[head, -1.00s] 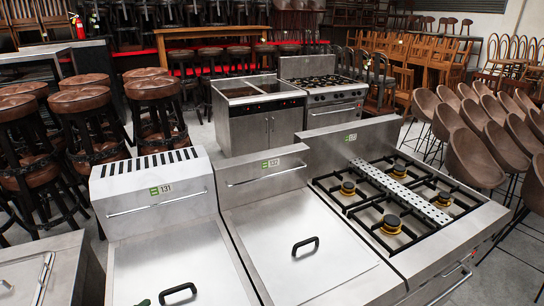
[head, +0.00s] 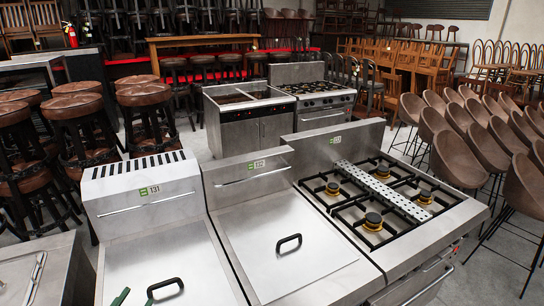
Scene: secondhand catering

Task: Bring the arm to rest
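My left gripper (head: 135,298) shows only as two dark green fingertips at the bottom edge of the head view. The fingertips stand apart with a gap between them, and nothing shows in the gap. They appear over the lid of the left steel unit (head: 140,192), marked 131. The right fingertip lies by the left end of that lid's black handle (head: 166,288); I cannot tell whether they touch. The rest of the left arm is below the picture. My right gripper is out of view.
Beside it stand a second lidded unit (head: 240,182) and a gas hob (head: 452,222) with a perforated metal strip (head: 385,190) across it. Brown stools (head: 72,108) crowd the left, and bucket chairs (head: 462,157) the right. More steel cookers (head: 250,122) stand behind.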

